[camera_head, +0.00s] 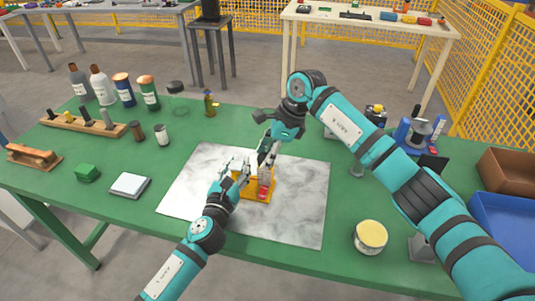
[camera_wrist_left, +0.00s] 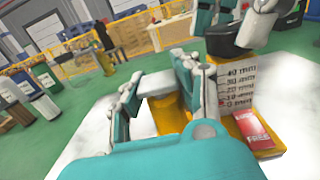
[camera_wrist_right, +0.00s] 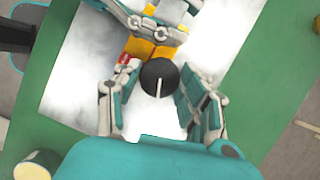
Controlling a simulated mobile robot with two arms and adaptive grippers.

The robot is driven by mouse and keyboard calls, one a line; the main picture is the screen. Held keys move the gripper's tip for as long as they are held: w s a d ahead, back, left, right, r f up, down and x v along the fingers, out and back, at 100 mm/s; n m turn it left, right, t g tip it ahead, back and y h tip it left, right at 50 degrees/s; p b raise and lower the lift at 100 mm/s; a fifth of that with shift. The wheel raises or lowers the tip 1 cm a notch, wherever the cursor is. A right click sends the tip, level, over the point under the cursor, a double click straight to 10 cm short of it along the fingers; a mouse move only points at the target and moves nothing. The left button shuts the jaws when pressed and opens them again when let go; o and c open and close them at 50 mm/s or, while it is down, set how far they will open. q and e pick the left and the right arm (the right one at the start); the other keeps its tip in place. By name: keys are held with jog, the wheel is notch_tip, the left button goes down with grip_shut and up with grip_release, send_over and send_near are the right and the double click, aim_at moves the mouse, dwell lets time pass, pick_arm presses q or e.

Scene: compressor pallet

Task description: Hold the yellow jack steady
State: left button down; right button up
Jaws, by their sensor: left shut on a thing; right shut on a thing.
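The yellow jack (camera_head: 252,189) stands on the white marbled sheet (camera_head: 200,190) in the middle of the green table. Its yellow body also shows in the left wrist view (camera_wrist_left: 165,114), beside a white millimetre scale (camera_wrist_left: 237,85) and a red label (camera_wrist_left: 250,130). My left gripper (camera_head: 238,172) is shut on the jack's yellow body from the left. My right gripper (camera_head: 270,148) is above the jack, shut on a dark round knob (camera_wrist_right: 158,75) with a pale line, shown in the right wrist view. The fingers partly hide the jack's upper part.
A round tin (camera_head: 370,236) stands at the front right. A green block (camera_head: 87,173) and a small white-topped scale (camera_head: 130,185) lie left of the sheet. Several bottles stand at the back left. A brown bin (camera_head: 505,170) and blue bin (camera_head: 500,220) are at the right.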

jog(key=shift+s, duration=0.1)
dwell(0.4)
jog(key=o, duration=1.2)
jog(key=shift+c, duration=0.2)
jog(key=v, duration=1.2)
jog(key=shift+r, duration=0.1)
